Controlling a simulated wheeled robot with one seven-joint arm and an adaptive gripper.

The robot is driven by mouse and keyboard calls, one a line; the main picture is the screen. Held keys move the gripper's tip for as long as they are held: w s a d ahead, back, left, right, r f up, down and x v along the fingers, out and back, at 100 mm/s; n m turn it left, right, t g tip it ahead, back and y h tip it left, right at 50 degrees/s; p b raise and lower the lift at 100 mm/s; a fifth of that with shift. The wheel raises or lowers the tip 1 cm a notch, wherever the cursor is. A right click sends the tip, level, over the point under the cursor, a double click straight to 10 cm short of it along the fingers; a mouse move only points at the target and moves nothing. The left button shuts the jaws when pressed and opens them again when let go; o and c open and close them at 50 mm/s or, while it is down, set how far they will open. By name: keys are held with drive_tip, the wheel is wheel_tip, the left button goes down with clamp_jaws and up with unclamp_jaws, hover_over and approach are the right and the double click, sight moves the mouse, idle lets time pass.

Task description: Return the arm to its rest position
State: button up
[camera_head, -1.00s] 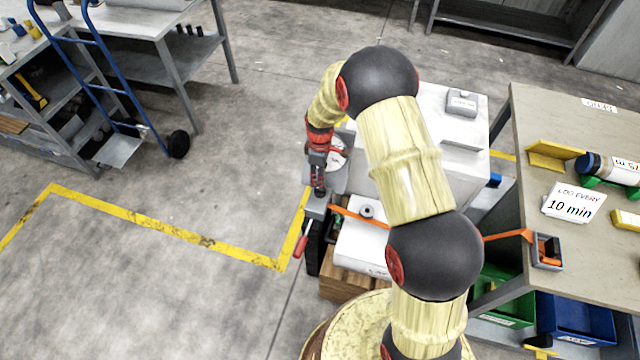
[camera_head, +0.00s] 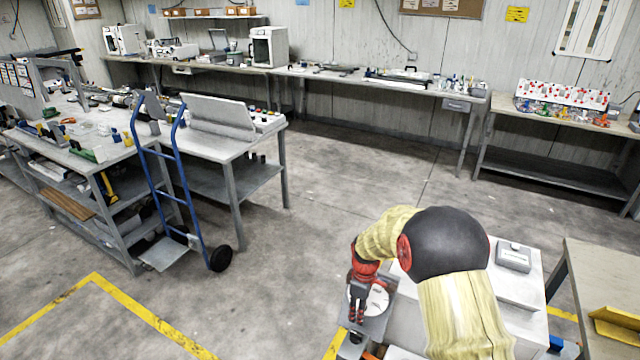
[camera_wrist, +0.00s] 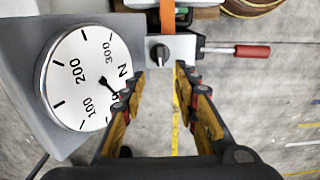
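My arm, with pale yellow links and a black joint, reaches in from the bottom right of the head view. My gripper (camera_head: 357,312) points down beside a round white dial gauge (camera_head: 377,300) on a grey plate. In the wrist view, my gripper's fingers (camera_wrist: 161,76) are apart with bare floor between them, and nothing is held. The dial (camera_wrist: 86,80), marked in N, lies left of the fingers. A grey block with a dark knob (camera_wrist: 159,54) is just beyond the fingertips. A red-handled lever (camera_wrist: 252,51) sticks out to its right.
A white cabinet (camera_head: 527,317) stands beside the arm, with a small grey box (camera_head: 513,256) on top. A beige table (camera_head: 598,278) is at right. A blue hand truck (camera_head: 168,180) stands by the left benches. Open floor lies at centre and left.

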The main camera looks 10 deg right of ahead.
drive_tip(key=s+r+m+g, duration=0.1)
drive_tip(key=s+r+m, duration=0.1)
drive_tip(key=s+m, duration=0.5)
drive_tip(key=s+r+m+t, duration=0.2)
drive_tip(key=s+r+t, duration=0.1)
drive_tip(key=s+r, duration=0.9)
drive_tip(key=s+r+m+t, duration=0.2)
drive_tip(key=s+r, duration=1)
drive_tip(key=r, duration=0.7)
drive_tip(key=shift+s+t, duration=0.3)
drive_tip(key=shift+t, duration=0.5)
